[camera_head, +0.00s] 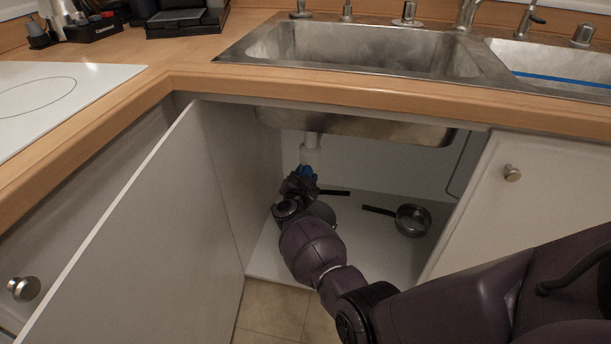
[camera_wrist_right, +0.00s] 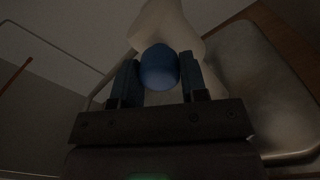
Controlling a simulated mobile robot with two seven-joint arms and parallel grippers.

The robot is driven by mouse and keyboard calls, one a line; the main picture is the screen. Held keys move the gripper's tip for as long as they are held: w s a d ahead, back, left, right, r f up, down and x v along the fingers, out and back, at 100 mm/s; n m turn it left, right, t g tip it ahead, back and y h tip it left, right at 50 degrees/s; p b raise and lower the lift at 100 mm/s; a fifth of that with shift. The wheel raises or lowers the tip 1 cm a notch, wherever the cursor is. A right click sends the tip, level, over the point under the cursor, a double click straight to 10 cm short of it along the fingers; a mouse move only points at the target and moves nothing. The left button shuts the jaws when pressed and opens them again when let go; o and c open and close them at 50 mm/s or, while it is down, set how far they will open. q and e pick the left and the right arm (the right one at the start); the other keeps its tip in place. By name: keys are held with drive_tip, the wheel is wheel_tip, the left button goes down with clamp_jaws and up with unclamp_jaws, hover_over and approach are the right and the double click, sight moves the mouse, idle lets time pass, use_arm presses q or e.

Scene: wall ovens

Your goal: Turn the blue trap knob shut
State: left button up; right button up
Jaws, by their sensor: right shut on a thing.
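The blue trap knob (camera_wrist_right: 159,68) sits on the white drain pipe (camera_wrist_right: 168,22) under the sink. In the right wrist view my right gripper (camera_wrist_right: 160,82) has one finger on each side of the knob and is shut on it. In the head view the right arm reaches into the open cabinet, and the gripper (camera_head: 304,178) is at the pipe (camera_head: 311,152) below the basin. Only a small bit of blue shows there, and the gripper hides most of the knob. My left gripper is not in view.
The cabinet door (camera_head: 150,230) stands open on the left. A pan (camera_head: 412,220) lies on the cabinet floor to the right, with another dark handle (camera_head: 335,192) near the arm. The steel sink (camera_head: 350,50) is overhead. A closed door (camera_head: 530,190) borders the opening on the right.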

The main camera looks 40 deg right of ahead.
use_arm(q)
drive_tip(key=shift+b, duration=0.4)
use_arm(e)
drive_tip(key=shift+f+m+y, duration=0.15)
drive_tip(key=shift+m+y, duration=0.15)
drive_tip(key=shift+m, duration=4.4)
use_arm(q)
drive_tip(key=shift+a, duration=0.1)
use_arm(e)
drive_tip(key=o, duration=0.9)
